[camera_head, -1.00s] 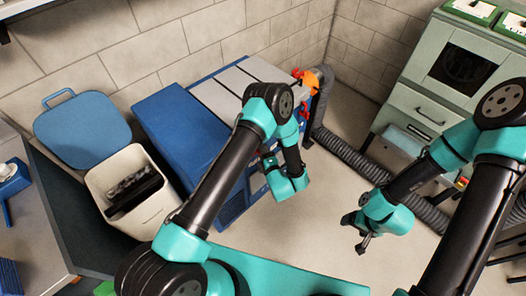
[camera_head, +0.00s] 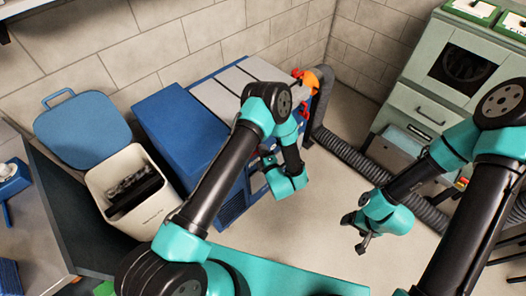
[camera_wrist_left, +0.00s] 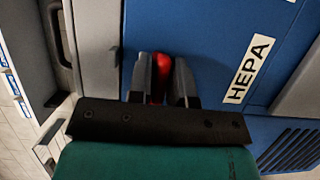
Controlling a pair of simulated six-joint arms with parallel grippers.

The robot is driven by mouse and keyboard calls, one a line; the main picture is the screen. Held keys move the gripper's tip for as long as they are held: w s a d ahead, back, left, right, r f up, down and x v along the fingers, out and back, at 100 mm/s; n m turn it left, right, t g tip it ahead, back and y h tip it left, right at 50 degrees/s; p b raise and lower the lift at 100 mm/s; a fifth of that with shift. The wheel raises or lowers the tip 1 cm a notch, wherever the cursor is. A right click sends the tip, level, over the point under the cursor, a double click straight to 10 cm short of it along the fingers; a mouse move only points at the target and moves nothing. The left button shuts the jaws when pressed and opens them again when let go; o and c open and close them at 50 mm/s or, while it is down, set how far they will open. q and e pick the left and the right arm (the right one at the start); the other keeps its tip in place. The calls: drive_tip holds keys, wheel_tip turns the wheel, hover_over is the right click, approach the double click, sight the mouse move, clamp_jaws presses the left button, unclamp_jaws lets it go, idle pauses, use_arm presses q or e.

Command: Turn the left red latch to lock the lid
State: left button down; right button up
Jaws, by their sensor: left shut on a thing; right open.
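The left red latch (camera_wrist_left: 161,68) sits on the blue front of the machine with the HEPA label, in the left wrist view. My left gripper (camera_wrist_left: 164,80) is shut on the latch, one finger on each side of it. In the head view my left gripper (camera_head: 268,162) is against the machine's front, and my arm hides most of the latch area. The blue machine body (camera_head: 185,125) has grey panels (camera_head: 228,95) on top. I cannot tell whether the lid is locked. My right gripper (camera_head: 358,230) is open and empty above the floor, well apart from the machine.
An orange fitting (camera_head: 306,80) and a grey corrugated hose (camera_head: 345,150) are at the machine's far end. A white bin (camera_head: 142,212) with a raised blue lid (camera_head: 80,130) stands at left. A green cabinet (camera_head: 415,100) stands at right. The floor between is clear.

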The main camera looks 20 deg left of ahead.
use_arm(q)
drive_tip(key=shift+m, duration=0.3)
drive_tip(key=m+g, duration=0.1)
drive_tip(key=m, duration=0.2)
drive_tip(key=shift+r+m+g+h, duration=0.1)
drive_tip(key=shift+m+g+h, duration=0.2)
drive_tip(key=shift+g, duration=0.1)
drive_tip(key=m+g, duration=0.2)
drive_tip(key=m, duration=0.1)
drive_tip(key=m+g, duration=0.2)
drive_tip(key=m, duration=0.1)
drive_tip(key=shift+w+d+r+m, duration=0.1)
drive_tip(key=shift+w+m, duration=0.05)
drive_tip(key=shift+m, duration=0.15)
drive_tip(key=shift+m+g+y, duration=0.8)
drive_tip(key=shift+m+g, duration=0.1)
drive_tip(key=shift+m, duration=0.4)
drive_tip(key=c, duration=1.2)
unclamp_jaws()
drive_tip(key=shift+o, duration=0.2)
drive_tip(key=shift+d, duration=0.1)
